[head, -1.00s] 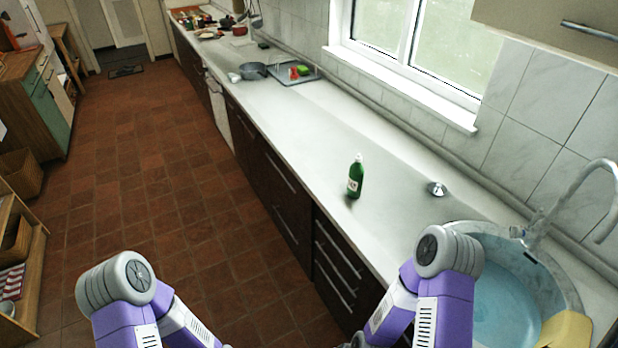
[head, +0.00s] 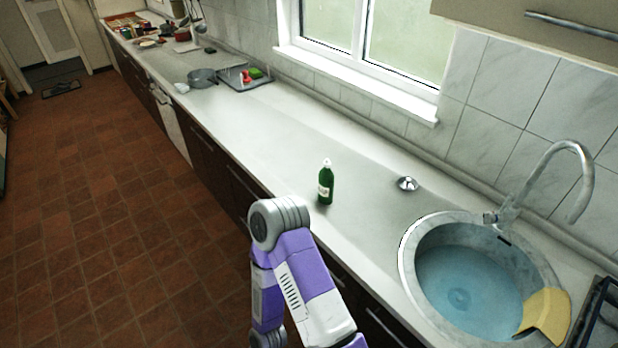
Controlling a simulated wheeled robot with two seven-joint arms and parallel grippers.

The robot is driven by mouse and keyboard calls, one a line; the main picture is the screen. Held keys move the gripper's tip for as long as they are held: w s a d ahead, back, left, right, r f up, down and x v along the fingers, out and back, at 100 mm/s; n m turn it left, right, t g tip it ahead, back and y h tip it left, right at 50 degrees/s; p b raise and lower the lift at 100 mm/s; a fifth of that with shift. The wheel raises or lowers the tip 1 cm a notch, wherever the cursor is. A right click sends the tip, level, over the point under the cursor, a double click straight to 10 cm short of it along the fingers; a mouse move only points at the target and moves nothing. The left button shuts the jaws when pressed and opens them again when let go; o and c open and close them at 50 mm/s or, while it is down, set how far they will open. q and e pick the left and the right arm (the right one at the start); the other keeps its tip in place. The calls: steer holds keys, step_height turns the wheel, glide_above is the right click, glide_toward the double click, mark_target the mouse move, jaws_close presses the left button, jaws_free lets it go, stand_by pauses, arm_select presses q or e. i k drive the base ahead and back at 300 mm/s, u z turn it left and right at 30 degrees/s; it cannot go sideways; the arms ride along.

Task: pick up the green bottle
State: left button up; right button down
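A green bottle (head: 325,184) with a white cap and a pale label stands upright on the light grey counter (head: 290,135), near its front edge. One of my arms, purple and grey, rises at the bottom middle, in front of the counter. Its rounded grey joint is to the left of and below the bottle in the picture, apart from it. Neither of my grippers shows in the head view. Nothing hides the bottle.
A round sink (head: 465,280) with water and a tall faucet (head: 560,170) is right of the bottle. A small metal strainer (head: 407,184) lies behind the bottle to the right. A grey pan (head: 203,77) and a tray (head: 246,83) stand farther left. The counter around the bottle is clear.

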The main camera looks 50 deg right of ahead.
mark_target(326, 176)
steer(key=i, duration=0.75)
steer(key=z, duration=2.55)
